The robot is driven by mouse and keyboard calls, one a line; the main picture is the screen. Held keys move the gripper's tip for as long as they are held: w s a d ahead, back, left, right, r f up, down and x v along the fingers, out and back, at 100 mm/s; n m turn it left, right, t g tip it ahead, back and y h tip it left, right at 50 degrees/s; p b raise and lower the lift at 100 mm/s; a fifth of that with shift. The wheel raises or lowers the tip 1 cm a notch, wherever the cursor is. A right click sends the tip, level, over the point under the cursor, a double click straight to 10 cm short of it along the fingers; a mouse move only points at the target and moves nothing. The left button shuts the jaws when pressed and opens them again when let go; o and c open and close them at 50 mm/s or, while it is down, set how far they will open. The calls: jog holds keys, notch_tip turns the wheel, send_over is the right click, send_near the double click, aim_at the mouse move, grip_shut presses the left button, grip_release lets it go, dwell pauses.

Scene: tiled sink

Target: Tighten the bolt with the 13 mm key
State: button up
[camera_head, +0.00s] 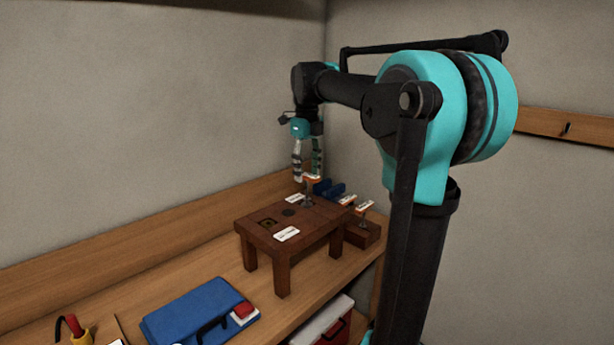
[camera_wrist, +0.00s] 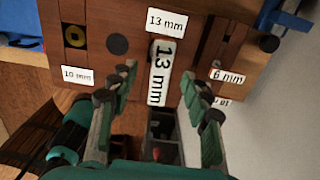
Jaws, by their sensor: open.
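The key labelled 13 mm (camera_wrist: 160,72) stands on the small dark wooden stand (camera_head: 262,222), by the stand's "13 mm" label (camera_wrist: 166,21). In the head view the key (camera_head: 309,196) is upright at the stand's far right end, directly under my gripper (camera_head: 308,178). In the wrist view my gripper (camera_wrist: 159,78) is open, with one finger on each side of the key's labelled handle. I cannot tell whether the fingers touch it. The bolt under the key is hidden.
Other labelled keys stand in a wooden block (camera_head: 362,235) right of the stand. A blue object (camera_head: 330,188) lies behind. A blue case (camera_head: 197,313) and a red-and-white box (camera_head: 322,322) are in front. The wall is close behind the bench.

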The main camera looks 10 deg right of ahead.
jog(key=shift+r, duration=2.3)
